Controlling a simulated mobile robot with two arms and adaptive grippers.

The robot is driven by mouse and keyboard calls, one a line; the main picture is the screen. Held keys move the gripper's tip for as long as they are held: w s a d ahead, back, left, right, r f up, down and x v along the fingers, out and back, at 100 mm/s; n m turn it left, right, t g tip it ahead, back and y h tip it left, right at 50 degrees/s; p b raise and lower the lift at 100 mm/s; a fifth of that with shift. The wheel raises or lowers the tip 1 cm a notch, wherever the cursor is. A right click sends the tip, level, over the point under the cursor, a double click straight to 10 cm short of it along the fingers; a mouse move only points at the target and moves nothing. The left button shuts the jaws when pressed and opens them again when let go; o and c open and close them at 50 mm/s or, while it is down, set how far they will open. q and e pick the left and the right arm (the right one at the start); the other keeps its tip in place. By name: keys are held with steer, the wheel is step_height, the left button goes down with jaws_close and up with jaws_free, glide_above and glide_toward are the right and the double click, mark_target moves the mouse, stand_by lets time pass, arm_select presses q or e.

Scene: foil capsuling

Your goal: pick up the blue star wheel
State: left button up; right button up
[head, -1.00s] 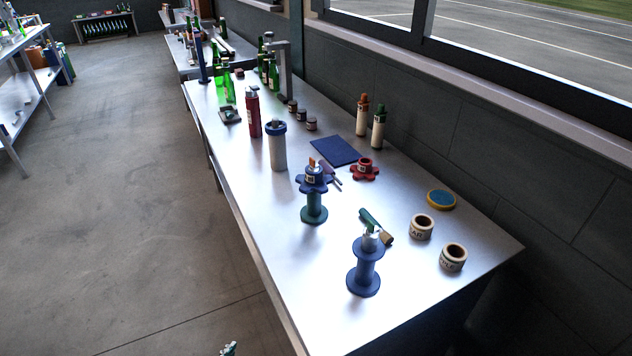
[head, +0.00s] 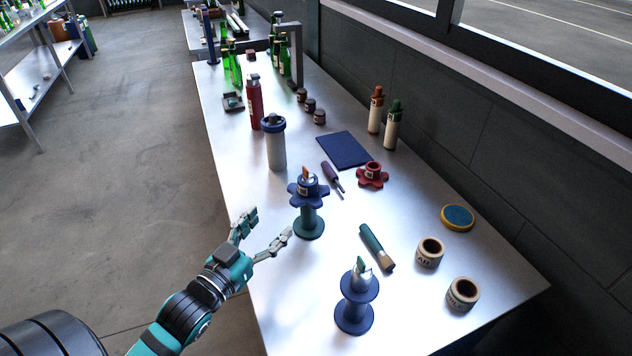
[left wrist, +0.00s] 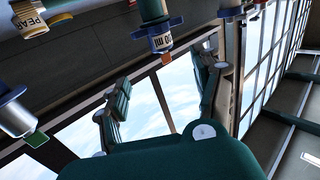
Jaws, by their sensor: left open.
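The blue star wheel (head: 296,190) sits on top of a green spool-shaped stand (head: 309,222) near the table's left edge. A small labelled jar (head: 309,181) with an orange piece stands at its centre. My left gripper (head: 268,229) is open and empty, just left of the stand and lower in the picture, apart from the wheel. In the left wrist view its two fingers (left wrist: 165,98) are spread with nothing between them. The labelled jar (left wrist: 162,42) shows there upside down, beyond the fingers. My right gripper is not in view.
A blue spool stand (head: 354,314) stands nearer. A brush (head: 377,248), a screwdriver (head: 332,178) and a red star wheel (head: 372,175) lie to the right. A grey cylinder with a blue top (head: 275,148) stands behind. Two label rolls (head: 429,252) stand at the right.

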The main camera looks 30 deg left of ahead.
arm_select(q)
steer(key=p, duration=0.1)
glide_toward(302, 187)
steer(key=w, duration=0.1)
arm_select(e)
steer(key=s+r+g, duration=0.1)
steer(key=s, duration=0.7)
arm_select(q)
steer(key=w, duration=0.2)
steer(key=w+p, duration=0.1)
steer(key=w, duration=0.1)
steer(key=shift+d+r, duration=0.15)
steer(key=shift+d, duration=0.15)
steer(key=shift+w, duration=0.9)
steer(key=w+p, duration=0.2)
steer(key=w, duration=0.2)
steer(key=shift+w+d, duration=0.1)
steer(key=shift+w, duration=0.5)
steer(key=shift+s, duration=0.1)
steer(key=c, duration=1.3)
steer(key=shift+c, duration=0.2)
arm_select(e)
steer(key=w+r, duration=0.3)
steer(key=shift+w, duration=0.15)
